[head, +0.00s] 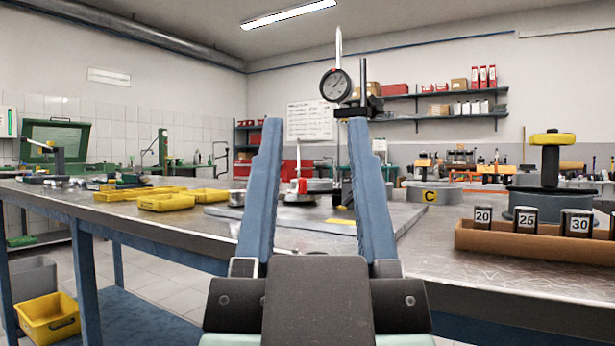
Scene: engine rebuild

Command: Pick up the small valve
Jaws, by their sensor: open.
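My gripper (314,125) rises from the bottom middle of the head view with its two blue fingers wide apart. Nothing is between the fingers that touches them. I cannot make out a small valve for certain in this view. Through the gap, a small metal part with a red top (301,187) stands on the grey plate (405,216) on the metal workbench (160,212). A dial gauge (335,85) on an upright stand is behind the gripper, and the right finger hides part of it.
Yellow trays (167,202) and a small metal cup (237,198) sit on the bench at left. At right are a wooden block holder (520,245) with numbered dark blocks and a black post with a yellow top (552,165). A yellow bin (48,318) is below left.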

